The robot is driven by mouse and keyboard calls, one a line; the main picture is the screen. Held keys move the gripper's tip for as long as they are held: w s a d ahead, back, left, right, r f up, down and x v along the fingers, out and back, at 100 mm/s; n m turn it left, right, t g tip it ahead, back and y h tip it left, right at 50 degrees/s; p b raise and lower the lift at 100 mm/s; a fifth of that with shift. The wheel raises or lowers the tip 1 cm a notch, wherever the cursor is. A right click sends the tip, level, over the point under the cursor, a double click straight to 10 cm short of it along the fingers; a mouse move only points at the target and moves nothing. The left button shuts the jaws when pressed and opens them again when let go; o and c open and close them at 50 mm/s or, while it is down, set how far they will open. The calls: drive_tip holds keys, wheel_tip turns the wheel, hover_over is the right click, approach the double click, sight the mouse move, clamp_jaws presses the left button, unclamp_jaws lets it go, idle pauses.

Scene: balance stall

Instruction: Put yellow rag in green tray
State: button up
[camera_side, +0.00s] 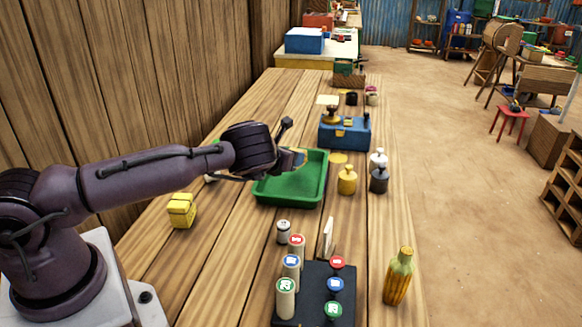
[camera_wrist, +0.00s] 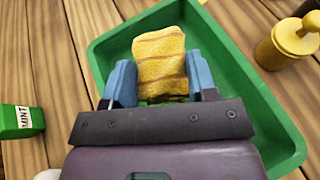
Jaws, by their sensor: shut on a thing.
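In the wrist view, my gripper (camera_wrist: 163,84) is shut on the yellow rag (camera_wrist: 160,58), a folded cloth with brown lines held between its two blue fingers. The rag shows over the green tray (camera_wrist: 262,112); whether it touches the tray floor I cannot tell. In the side view, the green tray (camera_side: 318,184) lies on the wooden table, and my gripper (camera_side: 296,158) is at its upper left part. Only a small bit of the rag shows there, mostly hidden by my wrist.
A yellow block (camera_side: 182,211) lies left of the tray. A yellow bottle (camera_side: 347,180) and a dark bottle (camera_side: 379,179) stand right of it. A blue box (camera_side: 345,134) is behind. A black rack (camera_side: 318,280) with several capped cylinders and a glass bottle (camera_side: 398,277) are in front.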

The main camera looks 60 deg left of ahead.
drive_tip(key=shift+w+a+f, duration=0.15)
drive_tip(key=shift+w+f, duration=0.1)
drive_tip(key=shift+f, duration=0.15)
drive_tip(key=shift+w+f, duration=0.1)
drive_tip(key=shift+f, duration=1.45)
drive_tip(key=shift+f, duration=0.15)
drive_tip(key=o, duration=0.9)
